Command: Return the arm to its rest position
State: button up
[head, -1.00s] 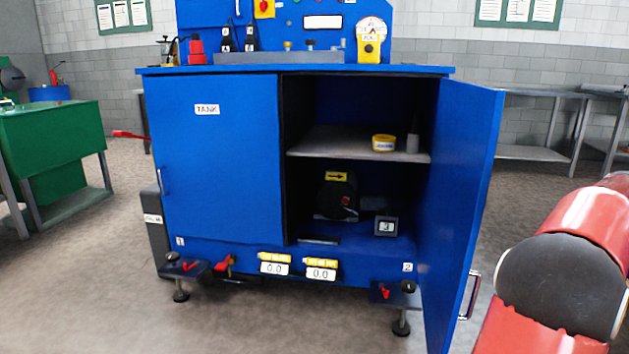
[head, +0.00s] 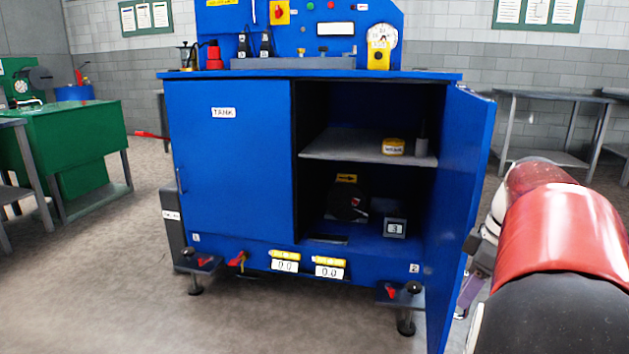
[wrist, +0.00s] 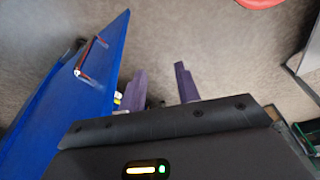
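My arm (head: 565,225), red and black, reaches in from the right side of the head view, just right of the blue cabinet's open door (head: 462,215). My gripper's purple fingers show in the wrist view (wrist: 161,85), spread apart with bare floor between them. Nothing is held. In the head view only a bit of purple shows beside the door's edge; the fingertips are hidden there. The door also stands at the left of the wrist view, its handle (wrist: 91,56) apart from the fingers.
The blue cabinet (head: 230,170) stands ahead, its left door shut. Its open side holds a shelf (head: 345,146) with a yellow roll (head: 393,147). A green bench (head: 75,145) is at the left and a grey table (head: 545,95) at the back right. Floor in front is clear.

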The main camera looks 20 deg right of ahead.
jog(key=s+a+f+m+t+h+p, duration=0.1)
jog(key=s+a+m, duration=0.2)
jog(key=a, duration=1)
jog(key=s+a+f+m+t+h+p, duration=0.1)
jog(key=s+a+f+m+t+p, duration=0.1)
jog(key=a, duration=1.1)
jog(key=shift+s+m, duration=0.5)
jog(key=shift+m, duration=0.6)
jog(key=shift+d, duration=0.1)
